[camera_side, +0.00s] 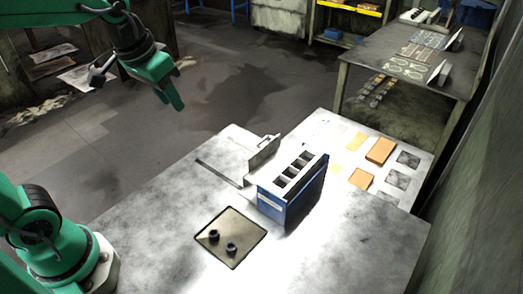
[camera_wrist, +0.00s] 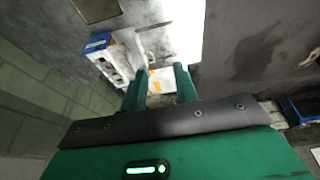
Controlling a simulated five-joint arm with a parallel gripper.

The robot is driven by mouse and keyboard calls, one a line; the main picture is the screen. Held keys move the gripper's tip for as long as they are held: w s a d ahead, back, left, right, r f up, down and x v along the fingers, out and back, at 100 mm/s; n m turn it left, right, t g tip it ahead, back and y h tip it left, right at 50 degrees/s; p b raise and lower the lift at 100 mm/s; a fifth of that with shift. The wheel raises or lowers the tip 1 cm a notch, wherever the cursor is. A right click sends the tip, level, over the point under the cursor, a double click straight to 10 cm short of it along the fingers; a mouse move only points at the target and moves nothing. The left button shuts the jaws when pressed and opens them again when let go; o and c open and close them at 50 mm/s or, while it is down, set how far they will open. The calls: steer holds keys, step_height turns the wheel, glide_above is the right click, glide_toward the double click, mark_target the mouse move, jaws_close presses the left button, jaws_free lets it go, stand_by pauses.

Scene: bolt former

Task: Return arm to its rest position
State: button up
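My gripper (camera_side: 172,98) is raised high over the floor, beyond the left edge of the work table (camera_side: 150,225), with its green fingers angled down. In the wrist view the two green fingers (camera_wrist: 159,78) stand apart with a gap between them, and nothing is held. My arm's base is at the lower left of the side view.
A blue slotted box (camera_side: 292,190) stands on the work table, behind a square tray (camera_side: 215,238) with two small black parts (camera_side: 222,242). A metal bracket (camera_side: 263,152) and orange blocks (camera_side: 380,150) lie beyond. A second table (camera_side: 400,75) stands at the back right.

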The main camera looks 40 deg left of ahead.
steer(key=s+a+f+t, duration=0.1)
steer(key=s+f, duration=0.1)
steer(key=s, duration=0.7)
steer(key=shift+a+f+t, duration=0.35)
steer(key=shift+f+t, duration=0.05)
steer(key=shift+w, duration=0.1)
stand_by(0.7)
